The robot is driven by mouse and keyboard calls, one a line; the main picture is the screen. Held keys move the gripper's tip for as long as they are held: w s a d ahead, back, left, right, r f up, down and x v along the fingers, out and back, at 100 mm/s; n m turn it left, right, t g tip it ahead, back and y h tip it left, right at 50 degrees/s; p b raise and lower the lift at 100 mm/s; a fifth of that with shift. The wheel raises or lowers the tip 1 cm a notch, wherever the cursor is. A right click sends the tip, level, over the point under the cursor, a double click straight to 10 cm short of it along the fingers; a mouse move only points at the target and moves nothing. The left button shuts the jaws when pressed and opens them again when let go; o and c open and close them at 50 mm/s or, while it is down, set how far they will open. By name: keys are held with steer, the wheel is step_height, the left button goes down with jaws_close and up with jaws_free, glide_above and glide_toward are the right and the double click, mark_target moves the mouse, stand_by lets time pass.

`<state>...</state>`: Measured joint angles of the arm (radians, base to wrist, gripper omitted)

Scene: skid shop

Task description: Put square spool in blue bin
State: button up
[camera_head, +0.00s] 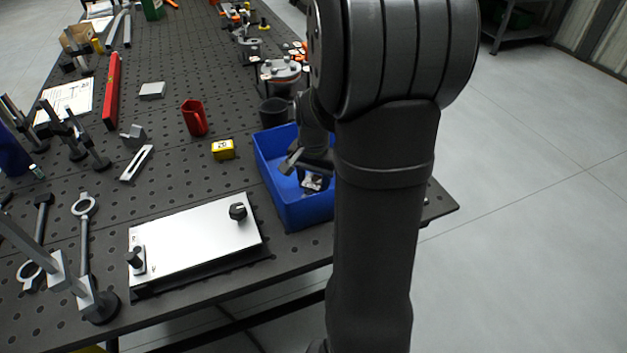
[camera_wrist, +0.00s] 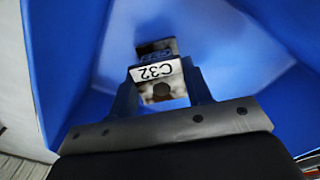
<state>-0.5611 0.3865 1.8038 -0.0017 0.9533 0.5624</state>
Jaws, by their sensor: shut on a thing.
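The blue bin (camera_head: 272,163) stands on the dark perforated table near its right edge. My gripper (camera_head: 305,172) reaches down into the bin, partly hidden behind my arm in the head view. In the wrist view my gripper (camera_wrist: 160,95) is shut on a small pale block with a "C32" label, which I take to be the square spool (camera_wrist: 155,72). The bin's blue walls and floor (camera_wrist: 110,40) surround it there. I cannot tell whether the spool touches the bin floor.
A silver plate with black knobs (camera_head: 190,237) lies left of the bin. A yellow tape measure (camera_head: 223,149), a red mug (camera_head: 194,117) and a dark cup (camera_head: 273,112) stand close by. Metal parts (camera_head: 282,70) crowd the table behind the bin.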

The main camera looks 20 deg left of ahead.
mark_target(314, 181)
steer(key=o, duration=1.1)
steer(key=shift+f, duration=0.15)
step_height(314, 181, up, 12)
steer(key=shift+r, duration=0.2)
steer(key=shift+f, duration=4.3)
